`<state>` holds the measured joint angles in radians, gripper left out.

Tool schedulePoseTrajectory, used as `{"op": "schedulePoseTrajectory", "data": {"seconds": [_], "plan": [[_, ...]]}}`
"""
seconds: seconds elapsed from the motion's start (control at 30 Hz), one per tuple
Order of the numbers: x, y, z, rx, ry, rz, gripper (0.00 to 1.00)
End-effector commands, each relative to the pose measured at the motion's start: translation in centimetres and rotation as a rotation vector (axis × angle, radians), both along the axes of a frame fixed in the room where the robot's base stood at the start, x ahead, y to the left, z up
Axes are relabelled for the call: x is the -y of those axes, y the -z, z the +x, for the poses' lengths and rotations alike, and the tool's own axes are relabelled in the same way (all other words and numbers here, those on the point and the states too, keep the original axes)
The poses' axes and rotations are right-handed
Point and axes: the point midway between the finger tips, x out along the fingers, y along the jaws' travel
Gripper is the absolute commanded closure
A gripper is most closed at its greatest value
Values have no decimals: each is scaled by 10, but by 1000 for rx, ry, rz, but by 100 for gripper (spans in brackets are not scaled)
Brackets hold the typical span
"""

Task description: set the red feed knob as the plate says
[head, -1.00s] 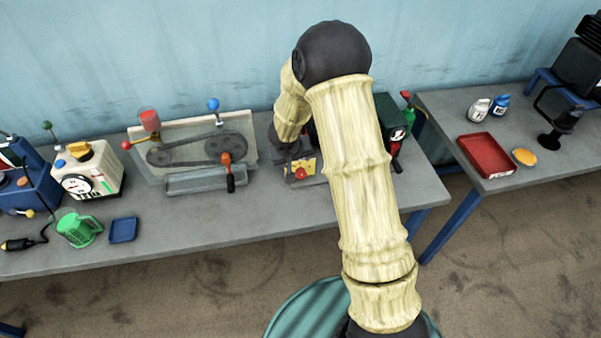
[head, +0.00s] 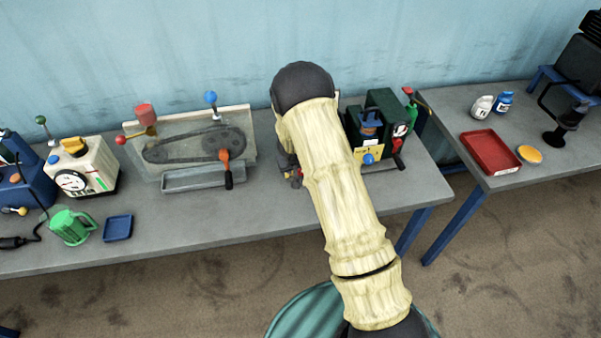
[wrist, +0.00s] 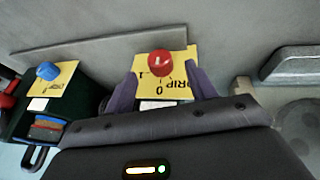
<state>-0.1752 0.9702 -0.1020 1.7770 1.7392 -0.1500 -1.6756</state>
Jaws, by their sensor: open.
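The red feed knob (wrist: 159,63) stands on a yellow plate (wrist: 178,62) in the wrist view. A pale mark shows on the knob's top; I cannot tell exactly where it points. The plate's lettering appears upside down, with "DRIP", "0" and "1" readable; part is covered. My gripper (wrist: 163,80) is open, its two purple fingers apart on either side of the plate's near part, with the knob between their lines and a little beyond the tips. I see no contact with the knob. In the head view my arm hides the knob and most of the gripper.
A blue knob (wrist: 48,71) on another yellow plate is at the left of the wrist view; it also shows in the head view (head: 368,158). A belt-drive panel (head: 190,145) with a grey trough (head: 195,180) stands to the left.

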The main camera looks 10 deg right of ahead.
Motion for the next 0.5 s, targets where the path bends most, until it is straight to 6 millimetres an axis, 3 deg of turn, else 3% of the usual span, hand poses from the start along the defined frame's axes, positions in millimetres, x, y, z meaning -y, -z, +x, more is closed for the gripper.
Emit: {"op": "schedulePoseTrajectory", "data": {"seconds": [0.2,0.5], "plan": [[6,31,12,-1,0,-1,44],[8,39,17,0,0,0,44]]}}
